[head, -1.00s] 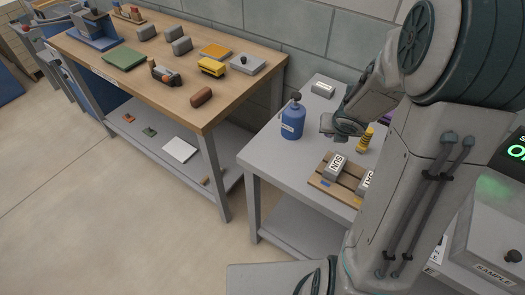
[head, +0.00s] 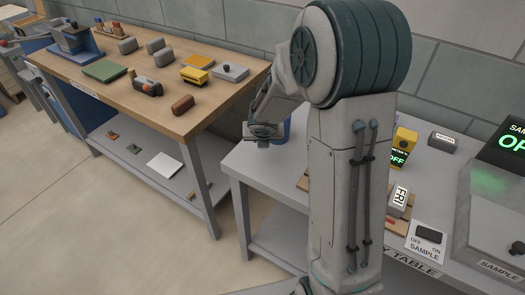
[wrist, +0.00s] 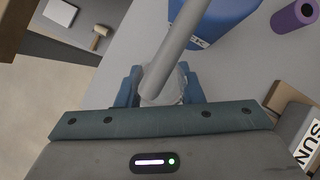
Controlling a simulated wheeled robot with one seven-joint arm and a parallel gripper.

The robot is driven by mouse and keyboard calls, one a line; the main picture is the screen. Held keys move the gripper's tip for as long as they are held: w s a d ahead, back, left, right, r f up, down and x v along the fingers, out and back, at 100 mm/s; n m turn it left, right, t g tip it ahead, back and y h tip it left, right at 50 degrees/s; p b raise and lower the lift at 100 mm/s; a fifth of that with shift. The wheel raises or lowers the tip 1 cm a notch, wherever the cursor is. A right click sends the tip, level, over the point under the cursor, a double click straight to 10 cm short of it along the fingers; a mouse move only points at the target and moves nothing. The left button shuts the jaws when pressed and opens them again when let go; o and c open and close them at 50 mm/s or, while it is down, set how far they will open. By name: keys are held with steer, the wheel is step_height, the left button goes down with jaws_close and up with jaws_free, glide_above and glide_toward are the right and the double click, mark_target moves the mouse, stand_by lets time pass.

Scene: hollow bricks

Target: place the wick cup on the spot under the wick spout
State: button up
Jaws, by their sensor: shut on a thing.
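My gripper (head: 263,137) is at the left side of the grey table, in front of the blue container (head: 287,128), which my arm mostly hides. In the wrist view my gripper's blue fingers (wrist: 162,88) are closed on a small pale grey thing, seemingly the wick cup (wrist: 174,83). A long grey tube, seemingly the wick spout (wrist: 185,42), slants down over it and hides part of it. The blue container (wrist: 215,15) is behind the tube. I cannot tell whether tube and cup touch. The spot under the spout is hidden.
A block marked SUN (wrist: 306,150) and a purple cylinder (wrist: 295,15) are at the right in the wrist view. The wooden workbench (head: 150,92) is to the left. A FRI block (head: 398,200), a yellow box (head: 403,143) and a switch (head: 430,236) are right of my arm.

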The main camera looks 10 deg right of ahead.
steer(key=shift+f+b, duration=1.6)
steer(key=shift+f, duration=0.4)
steer(key=shift+f, duration=0.25)
steer(key=o, duration=1)
steer(key=shift+o, duration=0.2)
steer(key=shift+r, duration=0.15)
